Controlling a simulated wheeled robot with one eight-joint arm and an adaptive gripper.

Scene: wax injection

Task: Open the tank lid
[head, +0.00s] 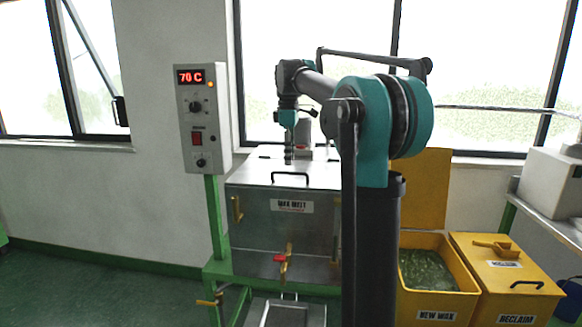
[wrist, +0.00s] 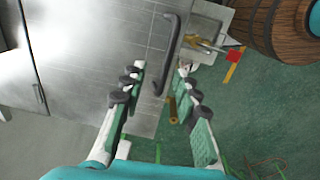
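The wax melt tank (head: 270,225) is a steel box on a green stand, labelled WAX MELT. Its lid (head: 255,170) lies flat and shut on top. A black bar handle (head: 290,174) is near the lid's front edge. My gripper (head: 289,157) points down above the lid, behind the handle in the head view. In the wrist view my gripper (wrist: 160,72) is open and empty. The handle (wrist: 172,50) shows just beyond and between the fingertips, nearer the right finger. I cannot tell how far below the fingers it is.
A control box (head: 200,118) reading 70 C stands left of the tank. A red-handled tap (head: 281,259) is on the tank front. Yellow wax bins (head: 435,270) stand to the right. A wooden barrel (wrist: 272,28) shows in the wrist view. My arm hides the tank's right side.

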